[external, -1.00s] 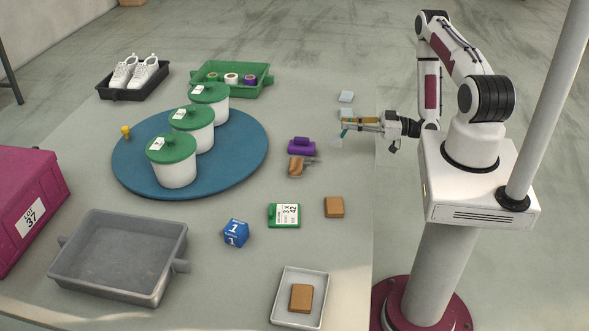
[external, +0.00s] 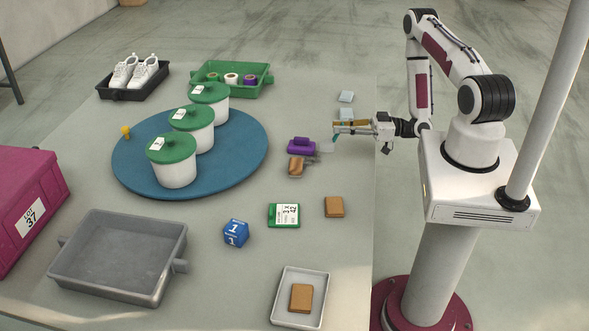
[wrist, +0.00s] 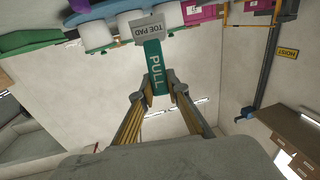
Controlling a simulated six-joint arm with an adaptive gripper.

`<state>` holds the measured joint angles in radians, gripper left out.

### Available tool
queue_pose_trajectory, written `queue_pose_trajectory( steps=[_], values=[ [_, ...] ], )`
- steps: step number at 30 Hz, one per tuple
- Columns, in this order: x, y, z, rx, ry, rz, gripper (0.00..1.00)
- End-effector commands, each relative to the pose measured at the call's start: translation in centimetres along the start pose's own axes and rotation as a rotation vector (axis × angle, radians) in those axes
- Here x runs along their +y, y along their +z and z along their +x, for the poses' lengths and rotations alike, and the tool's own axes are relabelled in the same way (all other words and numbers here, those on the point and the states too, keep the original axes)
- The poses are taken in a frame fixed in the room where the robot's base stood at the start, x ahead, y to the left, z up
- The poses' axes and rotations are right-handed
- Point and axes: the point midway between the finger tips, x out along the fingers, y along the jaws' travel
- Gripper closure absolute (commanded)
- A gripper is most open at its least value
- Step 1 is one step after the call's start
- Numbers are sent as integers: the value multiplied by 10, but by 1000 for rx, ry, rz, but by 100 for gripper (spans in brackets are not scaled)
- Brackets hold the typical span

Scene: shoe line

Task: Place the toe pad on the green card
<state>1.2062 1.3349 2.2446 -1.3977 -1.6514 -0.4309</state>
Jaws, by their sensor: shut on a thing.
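The toe pad (wrist: 146,27) is a pale grey piece lettered TOE PAD, with a teal PULL tab (wrist: 155,68). My gripper (wrist: 158,92) is shut on this tab, and the pad hangs beyond the fingertips.
A purple block (external: 301,147) and a brown brush-like piece (external: 296,166) lie beside the held pad. Pale blue pieces (external: 346,97) lie behind my gripper. A brown block (external: 334,207) and a blue cube (external: 236,233) flank the card. A white tray (external: 281,312) is in front.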

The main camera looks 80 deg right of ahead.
Motion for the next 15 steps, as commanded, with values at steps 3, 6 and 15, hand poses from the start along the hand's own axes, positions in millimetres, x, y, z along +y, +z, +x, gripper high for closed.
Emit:
queue_pose_trajectory(
  steps=[3,6,15],
  values=[
    [-16,-3,17,0,-59,-2,100],
    [-29,-5,30,1,-106,-2,100],
    [-71,-11,68,1,-246,-1,100]
  ],
)
